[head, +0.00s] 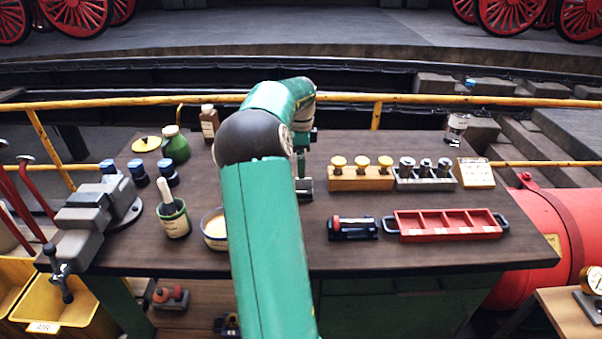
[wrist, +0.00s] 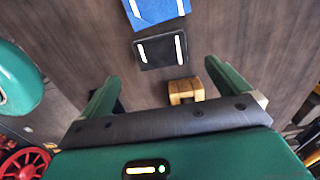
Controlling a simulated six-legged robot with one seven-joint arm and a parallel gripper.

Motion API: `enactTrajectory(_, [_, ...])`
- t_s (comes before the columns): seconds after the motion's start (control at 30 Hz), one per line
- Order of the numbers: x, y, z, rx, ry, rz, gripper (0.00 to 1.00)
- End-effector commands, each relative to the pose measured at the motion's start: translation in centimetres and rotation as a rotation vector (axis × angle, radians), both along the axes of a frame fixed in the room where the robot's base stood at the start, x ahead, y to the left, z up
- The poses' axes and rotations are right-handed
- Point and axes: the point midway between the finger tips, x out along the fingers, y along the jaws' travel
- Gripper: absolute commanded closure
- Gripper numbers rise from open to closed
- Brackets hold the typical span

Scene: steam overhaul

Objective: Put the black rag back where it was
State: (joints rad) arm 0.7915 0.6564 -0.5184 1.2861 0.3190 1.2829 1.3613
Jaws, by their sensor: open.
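A black folded rag (wrist: 160,51) with two pale stripes lies flat on the dark wooden bench in the wrist view. In the head view my arm hides most of this area, and I cannot clearly make out the rag there.
A wooden rack with brass-topped pieces (head: 360,179) and a grey rack (head: 425,180) stand right of my arm. A red tray (head: 447,225) and a dark blue tool (head: 352,228) lie nearer. A vise (head: 95,212), bottles and a brush pot (head: 174,219) occupy the left.

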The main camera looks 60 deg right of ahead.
Motion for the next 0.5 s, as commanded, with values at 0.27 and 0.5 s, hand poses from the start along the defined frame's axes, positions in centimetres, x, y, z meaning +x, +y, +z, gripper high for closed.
enactTrajectory(0.27, [0.0, 0.0, 3.3, -0.001, 0.000, 0.001, 0.00])
enactTrajectory(0.5, [0.0, 0.1, 3.5, 0.000, 0.000, 0.001, 0.00])
